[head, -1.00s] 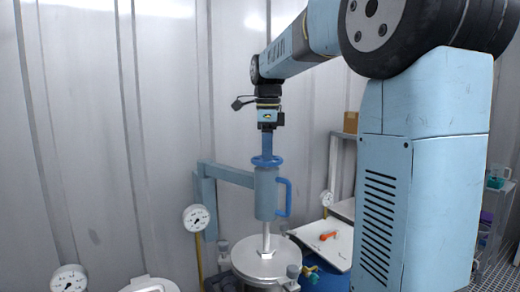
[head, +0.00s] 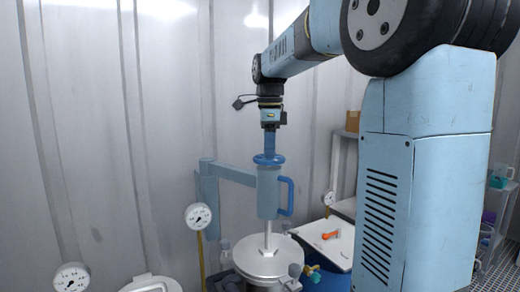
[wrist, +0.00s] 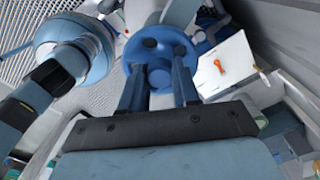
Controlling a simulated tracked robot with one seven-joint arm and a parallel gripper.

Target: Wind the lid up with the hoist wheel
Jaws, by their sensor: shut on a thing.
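The blue hoist wheel (head: 268,160) sits on top of a pale blue hoist body with a blue side handle (head: 287,196). My gripper (head: 269,150) points straight down onto the wheel. In the wrist view the two blue fingers of my gripper (wrist: 160,80) reach to the wheel (wrist: 150,42) and are shut on its hub. The hub's grip point is partly hidden by the fingers. A metal rod runs down from the hoist to the round steel lid (head: 262,257). The lid is over its vessel; I cannot tell whether there is a gap under it.
A bracket arm (head: 232,173) joins the hoist to a post on the left. Round gauges (head: 198,216) stand left of it. A white board (head: 338,246) with an orange tool (head: 330,236) lies to the right. Another pale vessel lid (head: 150,284) is at the lower left.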

